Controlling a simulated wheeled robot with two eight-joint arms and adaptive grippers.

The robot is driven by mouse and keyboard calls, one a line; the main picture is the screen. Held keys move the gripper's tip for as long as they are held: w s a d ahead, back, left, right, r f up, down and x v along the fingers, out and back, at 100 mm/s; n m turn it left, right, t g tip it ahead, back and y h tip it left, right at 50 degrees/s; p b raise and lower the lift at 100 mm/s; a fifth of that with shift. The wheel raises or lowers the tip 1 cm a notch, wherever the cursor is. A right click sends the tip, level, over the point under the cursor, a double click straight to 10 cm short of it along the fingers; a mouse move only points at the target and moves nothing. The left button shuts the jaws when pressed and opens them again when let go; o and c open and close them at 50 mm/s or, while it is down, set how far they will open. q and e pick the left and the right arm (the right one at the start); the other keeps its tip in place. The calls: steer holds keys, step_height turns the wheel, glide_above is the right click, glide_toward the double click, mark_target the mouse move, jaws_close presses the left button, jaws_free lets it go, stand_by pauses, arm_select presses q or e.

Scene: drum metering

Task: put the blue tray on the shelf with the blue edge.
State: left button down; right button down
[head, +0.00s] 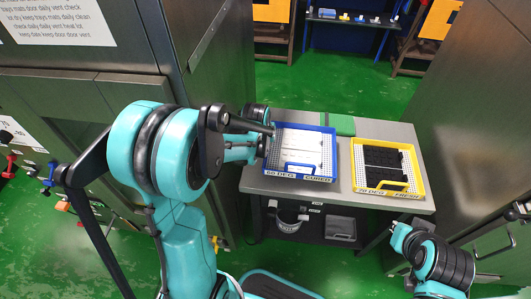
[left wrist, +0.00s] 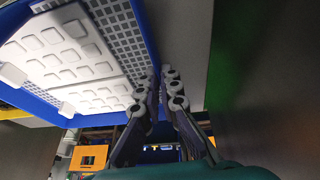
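The blue tray (head: 331,153) lies on the left part of a grey table, with white pads on its gridded floor and a label on its front. In the left wrist view, its blue rim (left wrist: 147,38) runs down to my left gripper (left wrist: 160,75). The fingertips are close together, with the rim seemingly between them. In the head view, my left gripper (head: 266,142) is at the tray's left side, partly hidden by my arm. My right arm is at lower right; its fingers do not show. A blue-framed shelf (head: 350,20) stands at the back, holding small items.
A yellow tray (head: 415,188) with dark pads sits right of the blue tray on the table (head: 270,186). A green block (head: 340,124) lies behind. Orange-fronted racks (head: 271,11) flank the blue-framed shelf. Steel cabinets (head: 215,60) stand at both sides. Green floor (head: 330,80) is clear behind the table.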

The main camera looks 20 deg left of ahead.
arm_select(q)
steer(key=shift+a+f, duration=0.15)
steer(key=shift+a, duration=0.05)
step_height(320, 180, down, 4)
steer(key=shift+f+b, duration=0.1)
steer(key=shift+b, duration=1.1)
steer(key=shift+r, duration=0.2)
steer(key=shift+f, duration=0.1)
steer(key=c, duration=2.1)
jaws_free()
steer(key=shift+f, duration=0.1)
steer(key=o, duration=0.4)
